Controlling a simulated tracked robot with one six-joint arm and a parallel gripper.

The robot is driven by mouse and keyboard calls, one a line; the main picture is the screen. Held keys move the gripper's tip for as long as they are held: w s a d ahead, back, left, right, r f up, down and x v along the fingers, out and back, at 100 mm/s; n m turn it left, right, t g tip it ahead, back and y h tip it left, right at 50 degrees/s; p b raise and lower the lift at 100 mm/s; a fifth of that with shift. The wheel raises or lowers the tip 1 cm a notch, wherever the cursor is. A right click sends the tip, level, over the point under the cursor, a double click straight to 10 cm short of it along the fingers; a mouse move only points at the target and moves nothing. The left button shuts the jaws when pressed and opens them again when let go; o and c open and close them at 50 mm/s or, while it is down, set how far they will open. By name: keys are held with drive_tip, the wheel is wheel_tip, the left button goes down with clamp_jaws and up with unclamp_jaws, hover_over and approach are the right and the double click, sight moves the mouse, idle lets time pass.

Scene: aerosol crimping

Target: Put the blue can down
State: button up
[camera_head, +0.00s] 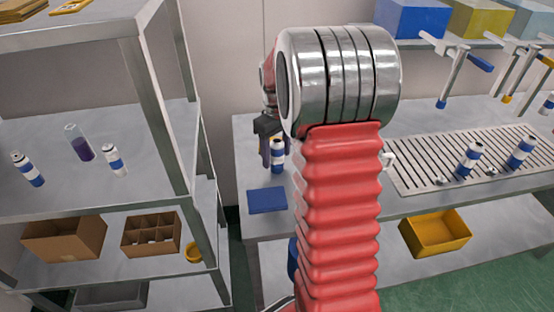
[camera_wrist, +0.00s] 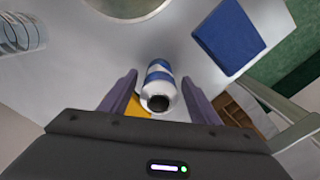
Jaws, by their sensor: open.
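A blue-and-white can (camera_head: 278,155) stands at the left end of the metal workbench (camera_head: 250,165), behind a blue pad. In the wrist view the can (camera_wrist: 158,72) is between the two fingers of my gripper (camera_wrist: 160,80), with its open silvery neck toward the camera. My fingers are apart, with a gap on each side of the can. In the head view my gripper (camera_head: 270,148) is at the can's upper part, partly hidden by my red arm. The can's base contact is hard to make out.
The blue pad (camera_head: 267,200) lies in front of the can, near the bench edge. A slatted rack (camera_head: 425,176) with blue-and-white cans is to the right. A shelf unit (camera_head: 160,120) with bottles and boxes is to the left. A yellow bin (camera_head: 435,250) sits below.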

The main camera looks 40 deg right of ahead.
sight(277, 142)
drive_tip(key=shift+f, duration=1.5)
drive_tip(key=shift+c, duration=0.3)
drive_tip(key=c, duration=1.1)
drive_tip(key=shift+c, duration=0.2)
wheel_tip(277, 142, up, 10)
drive_tip(key=shift+r, duration=0.1)
